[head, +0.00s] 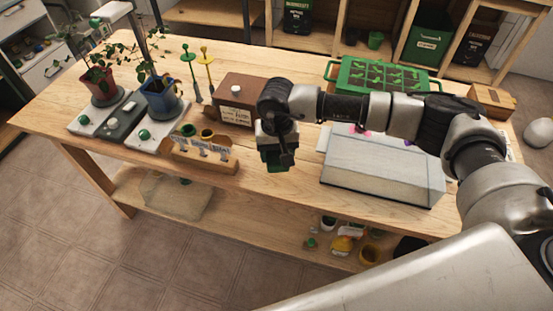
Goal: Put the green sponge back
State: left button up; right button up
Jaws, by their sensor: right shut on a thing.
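My right gripper (280,156) reaches in from the right over the middle of the wooden table. It points down and is shut on a dark green block that looks like the green sponge (270,158). The gripper's fingers cover part of it. From this angle I cannot tell whether the sponge touches the tabletop or hangs just above it. My left gripper is not in view.
Left of the gripper stand a wooden holder with labels (206,154) and a brown box (237,97). Two potted plants stand further left. A long translucent box (382,168) and a green seedling tray (385,77) are to the right. Bare tabletop (268,193) lies in front.

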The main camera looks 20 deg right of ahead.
notch_tip(320, 180, down, 4)
jog(key=shift+r+p, duration=0.1)
jog(key=shift+p, duration=0.35)
jog(key=shift+f+b, duration=0.35)
jog(key=shift+f, duration=0.05)
jog(key=o, duration=0.8)
jog(key=shift+r, duration=0.1)
jog(key=shift+o, duration=0.2)
notch_tip(320, 180, up, 12)
jog(key=shift+r+b, duration=0.2)
jog(key=shift+b, duration=0.15)
